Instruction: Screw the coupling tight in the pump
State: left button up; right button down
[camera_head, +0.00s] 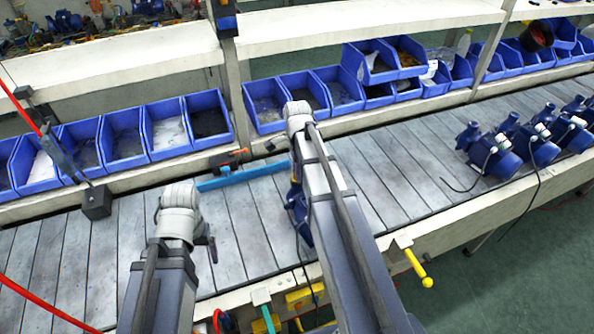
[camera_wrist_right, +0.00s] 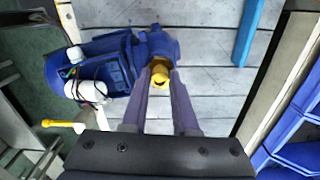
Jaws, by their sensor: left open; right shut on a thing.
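A blue pump (camera_wrist_right: 100,62) lies on the slatted conveyor. In the head view the pump (camera_head: 296,208) is mostly hidden behind my right arm. A yellow coupling (camera_wrist_right: 160,78) sits at the mouth of the pump's round blue end. My right gripper (camera_wrist_right: 159,72) is shut on the coupling, one finger on each side; the arm hides its fingertips in the head view. How deep the coupling sits cannot be told. My left gripper (camera_head: 208,242) is over the conveyor left of the pump, open and apart from it; its fingers are mostly hidden.
A light-blue bar (camera_head: 243,174) lies along the conveyor's far side. Blue bins (camera_head: 122,135) line the back shelf. Several more pumps (camera_head: 490,150) stand at the right. A yellow-handled lever (camera_head: 418,268) projects at the front edge. The conveyor between pump and right-hand pumps is clear.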

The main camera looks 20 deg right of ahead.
dwell(0.3)
jog(key=m, duration=0.3)
jog(key=shift+m, duration=0.3)
jog(key=c, duration=0.8)
grip_release()
jog(key=shift+o, duration=0.2)
jog(key=n, duration=0.3)
jog(key=shift+n, duration=0.3)
jog(key=n, duration=0.3)
